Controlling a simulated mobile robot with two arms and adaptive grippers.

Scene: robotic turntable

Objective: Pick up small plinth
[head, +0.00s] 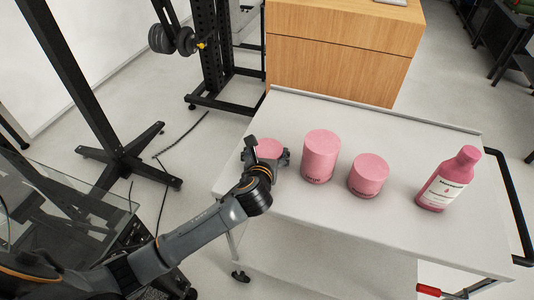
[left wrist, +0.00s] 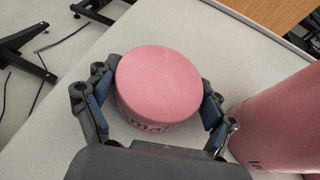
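The small plinth (left wrist: 158,85) is a short pink cylinder with dark lettering on its side, partly hidden. In the head view its pink top (head: 269,148) shows near the left end of the white cart. My left gripper (left wrist: 160,98) has one finger on each side of the plinth, with the blue pads very close to its sides. I cannot tell whether the pads press on it. In the head view my left gripper (head: 268,160) is around the plinth at the cart top. My right gripper is not in view.
A tall pink cylinder (head: 321,157) stands close to the right of the small plinth, with a medium one (head: 368,176) beyond it. A pink bottle (head: 448,180) stands farther right on the white cart (head: 320,212). A wooden cabinet (head: 340,50) is behind.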

